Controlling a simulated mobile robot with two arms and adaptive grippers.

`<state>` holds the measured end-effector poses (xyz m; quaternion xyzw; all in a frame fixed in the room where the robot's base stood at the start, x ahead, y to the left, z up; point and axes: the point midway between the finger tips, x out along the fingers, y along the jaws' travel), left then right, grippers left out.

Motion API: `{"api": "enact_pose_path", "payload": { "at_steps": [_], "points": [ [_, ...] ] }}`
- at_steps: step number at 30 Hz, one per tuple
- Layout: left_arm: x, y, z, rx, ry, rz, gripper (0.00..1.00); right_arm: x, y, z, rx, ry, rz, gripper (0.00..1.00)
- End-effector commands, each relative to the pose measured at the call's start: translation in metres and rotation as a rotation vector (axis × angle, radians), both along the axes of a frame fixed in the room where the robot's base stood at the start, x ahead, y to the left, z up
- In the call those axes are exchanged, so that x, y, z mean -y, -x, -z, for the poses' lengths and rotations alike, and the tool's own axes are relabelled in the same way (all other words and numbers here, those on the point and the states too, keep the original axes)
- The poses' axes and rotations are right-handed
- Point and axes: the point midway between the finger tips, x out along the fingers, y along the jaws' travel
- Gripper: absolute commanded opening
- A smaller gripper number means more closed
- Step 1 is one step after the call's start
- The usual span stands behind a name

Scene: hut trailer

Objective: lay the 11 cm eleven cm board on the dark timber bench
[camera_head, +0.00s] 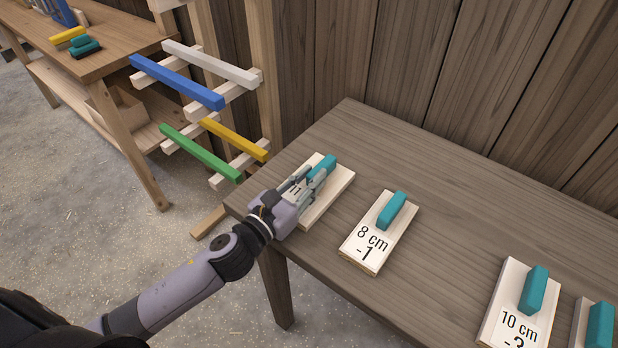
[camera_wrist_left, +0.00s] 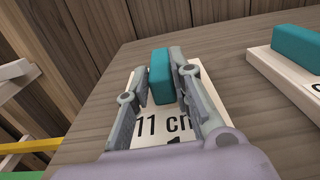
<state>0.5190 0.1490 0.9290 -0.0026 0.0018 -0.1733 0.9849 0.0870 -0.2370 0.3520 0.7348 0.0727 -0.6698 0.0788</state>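The 11 cm board (camera_wrist_left: 134,105) is a pale slab with a teal handle (camera_wrist_left: 161,72) and a printed label. In the head view the board (camera_head: 338,188) lies at the near left corner of the dark timber bench (camera_head: 420,165), apparently flat on it. My left gripper (camera_head: 310,177) is over it, with its fingers on both sides of the handle. In the left wrist view the fingers (camera_wrist_left: 163,80) close against the handle with hardly any gap. The fingers and palm hide part of the label. My right gripper is not in view.
An 8 cm board (camera_head: 378,232) lies right of the 11 cm board. A 10 cm board (camera_head: 516,305) and another board (camera_head: 580,325) lie farther right. A rack with coloured bars (camera_head: 200,150) stands left of the bench, near a lighter workbench (camera_head: 110,52). The bench's back middle is clear.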

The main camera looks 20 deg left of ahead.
Motion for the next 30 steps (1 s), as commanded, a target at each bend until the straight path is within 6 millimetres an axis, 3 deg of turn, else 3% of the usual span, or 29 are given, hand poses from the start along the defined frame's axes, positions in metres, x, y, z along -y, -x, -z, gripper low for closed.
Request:
{"api": "enact_pose_path", "payload": {
  "at_steps": [8, 18, 23, 30],
  "points": [
    [0.000, 0.000, -0.001, 0.000, 0.001, 0.000, 0.40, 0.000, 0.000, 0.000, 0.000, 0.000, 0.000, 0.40],
    [0.000, 0.000, -0.005, 0.001, 0.001, 0.001, 0.40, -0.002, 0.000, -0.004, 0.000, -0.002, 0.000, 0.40],
    [-0.006, 0.017, 0.000, -0.003, 0.002, 0.000, 0.40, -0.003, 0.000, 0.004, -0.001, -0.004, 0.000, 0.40],
    [-0.021, 0.060, 0.001, -0.003, 0.001, 0.002, 0.40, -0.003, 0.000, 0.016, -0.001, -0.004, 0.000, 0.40]
  ]
}}
